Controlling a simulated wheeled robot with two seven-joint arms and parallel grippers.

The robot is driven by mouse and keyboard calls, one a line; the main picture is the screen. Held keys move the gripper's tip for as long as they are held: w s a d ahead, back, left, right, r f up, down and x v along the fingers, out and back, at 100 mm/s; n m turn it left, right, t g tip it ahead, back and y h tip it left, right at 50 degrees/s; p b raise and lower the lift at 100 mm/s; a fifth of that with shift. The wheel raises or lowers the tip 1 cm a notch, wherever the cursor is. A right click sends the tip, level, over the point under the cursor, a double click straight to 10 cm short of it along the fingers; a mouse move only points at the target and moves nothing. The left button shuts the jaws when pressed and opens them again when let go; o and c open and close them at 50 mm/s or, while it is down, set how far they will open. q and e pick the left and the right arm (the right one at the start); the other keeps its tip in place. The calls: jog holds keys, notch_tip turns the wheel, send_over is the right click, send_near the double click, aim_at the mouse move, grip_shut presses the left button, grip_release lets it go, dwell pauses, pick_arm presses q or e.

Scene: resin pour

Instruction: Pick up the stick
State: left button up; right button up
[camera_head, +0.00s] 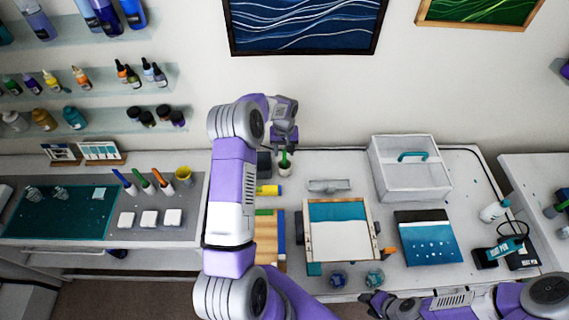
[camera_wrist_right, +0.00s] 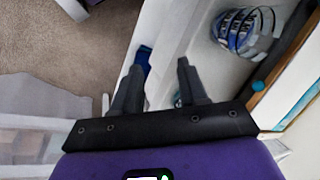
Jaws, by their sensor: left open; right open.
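A thin green stick (camera_head: 284,158) stands upright in a small cup (camera_head: 284,170) near the back of the work table. My left gripper (camera_head: 284,142) is just above and behind the stick's top, pointing down. It is open, though its fingers are small and partly merged with the wrist; I cannot tell whether they touch the stick. My right gripper (camera_head: 372,302) is low at the table's front edge. The right wrist view shows its two fingers (camera_wrist_right: 158,66) apart with nothing between them.
A white box (camera_head: 410,170) stands behind right. Several coloured-handled tools (camera_head: 143,181) stand on the left bench. My left arm hides part of the table.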

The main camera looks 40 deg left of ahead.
pick_arm(q)
jog(key=shift+w+f, duration=0.1)
jog(key=shift+f, duration=0.25)
grip_shut()
